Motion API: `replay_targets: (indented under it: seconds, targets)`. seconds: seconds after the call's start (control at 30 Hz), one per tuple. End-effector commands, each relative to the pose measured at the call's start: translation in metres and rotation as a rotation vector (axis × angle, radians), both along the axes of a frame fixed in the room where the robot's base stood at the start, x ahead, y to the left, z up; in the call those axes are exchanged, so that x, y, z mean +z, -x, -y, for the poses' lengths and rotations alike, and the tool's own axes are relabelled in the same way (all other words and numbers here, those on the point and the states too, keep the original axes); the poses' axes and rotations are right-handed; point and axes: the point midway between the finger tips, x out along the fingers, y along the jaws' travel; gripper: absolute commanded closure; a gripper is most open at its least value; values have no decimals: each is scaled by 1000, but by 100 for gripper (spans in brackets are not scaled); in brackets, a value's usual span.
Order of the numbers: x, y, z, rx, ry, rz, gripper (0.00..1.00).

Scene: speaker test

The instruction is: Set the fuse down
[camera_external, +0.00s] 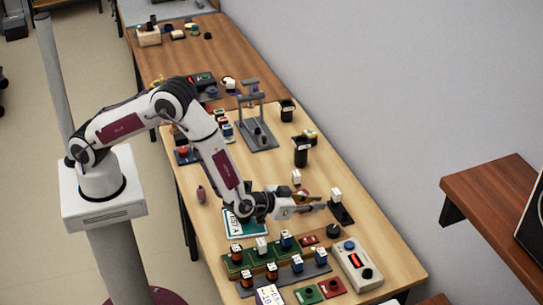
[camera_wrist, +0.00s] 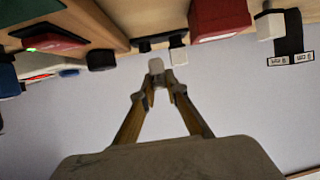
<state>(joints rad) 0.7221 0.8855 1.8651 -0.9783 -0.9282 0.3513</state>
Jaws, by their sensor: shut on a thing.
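My gripper (camera_external: 316,205) reaches level to the right above the right half of the wooden table. In the wrist view its two yellow-brown fingers (camera_wrist: 157,92) come together on a small pale block, which I take to be the fuse (camera_wrist: 155,66). The fuse sits at the fingertips, and open space shows around it. In the external view the fuse is too small to make out clearly. A white block (camera_external: 336,194) on a black base (camera_external: 342,213) stands just beyond the fingertips.
A grey meter box (camera_external: 352,262) and rows of labelled coils on a green strip (camera_external: 238,264) and a grey strip (camera_external: 258,283) stand at the near end. A black cup (camera_external: 301,152) and a grey stand (camera_external: 262,140) are farther back. The wall runs along the right.

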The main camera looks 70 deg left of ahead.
Motion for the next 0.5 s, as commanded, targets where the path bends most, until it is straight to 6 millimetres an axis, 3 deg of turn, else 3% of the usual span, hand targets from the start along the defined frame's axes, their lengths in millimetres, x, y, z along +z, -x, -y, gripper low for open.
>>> replay_targets:
  seconds: [0.2, 0.5]
  targets:
    - [-16, 0, 0, 0, 0, 1, 100]
    - [-18, 0, 0, 0, 1, 1, 100]
